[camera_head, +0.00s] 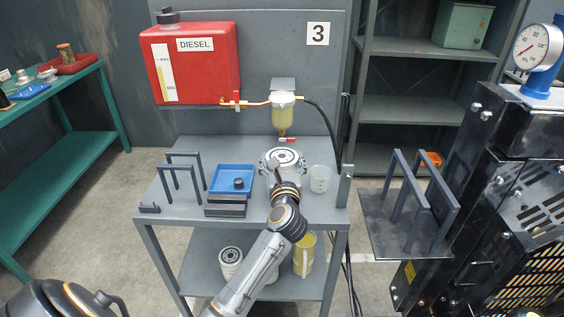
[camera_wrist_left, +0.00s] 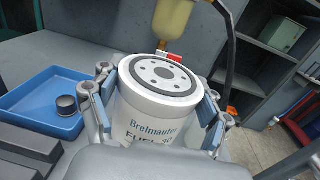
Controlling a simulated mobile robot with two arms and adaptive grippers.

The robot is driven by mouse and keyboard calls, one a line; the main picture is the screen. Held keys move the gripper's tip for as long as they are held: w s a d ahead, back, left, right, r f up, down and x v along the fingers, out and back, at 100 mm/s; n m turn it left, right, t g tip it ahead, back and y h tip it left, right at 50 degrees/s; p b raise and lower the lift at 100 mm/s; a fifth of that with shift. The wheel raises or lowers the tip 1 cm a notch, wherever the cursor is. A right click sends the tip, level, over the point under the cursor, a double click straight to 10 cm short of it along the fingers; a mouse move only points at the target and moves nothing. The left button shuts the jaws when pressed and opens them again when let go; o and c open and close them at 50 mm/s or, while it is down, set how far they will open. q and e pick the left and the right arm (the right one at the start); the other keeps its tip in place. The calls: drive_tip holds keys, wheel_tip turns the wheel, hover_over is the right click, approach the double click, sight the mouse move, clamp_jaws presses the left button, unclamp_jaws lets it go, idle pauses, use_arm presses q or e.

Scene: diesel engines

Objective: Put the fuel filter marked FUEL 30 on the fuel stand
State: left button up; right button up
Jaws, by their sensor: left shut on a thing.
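My left gripper (camera_head: 283,168) is shut around a white fuel filter (camera_head: 281,155) over the top of the grey fuel stand (camera_head: 180,208). In the left wrist view the gripper's fingers (camera_wrist_left: 152,112) press on both sides of the filter (camera_wrist_left: 140,115). The filter is upright, with a dark ring of holes on top. Its label reads "FUEL" with a partly hidden number. I cannot tell whether its base touches the stand. A second white filter (camera_head: 230,258) stands on the lower shelf. My right gripper is not in view.
A blue tray (camera_head: 216,187) with a dark cap (camera_head: 239,183) lies left of the held filter, a clear beaker (camera_head: 320,179) right of it. A yellow bowl (camera_head: 283,116) with a red tap hangs behind. Grey racks (camera_head: 182,172) stand left. A yellowish jug (camera_head: 304,256) is below.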

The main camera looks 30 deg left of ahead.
use_arm(q)
drive_tip(key=shift+f, duration=0.15)
drive_tip(key=shift+f, duration=0.15)
drive_tip(key=o, duration=1.8)
drive_tip(key=shift+r, duration=0.25)
drive_tip(key=b+v, duration=0.1)
drive_tip(key=v, duration=1.1)
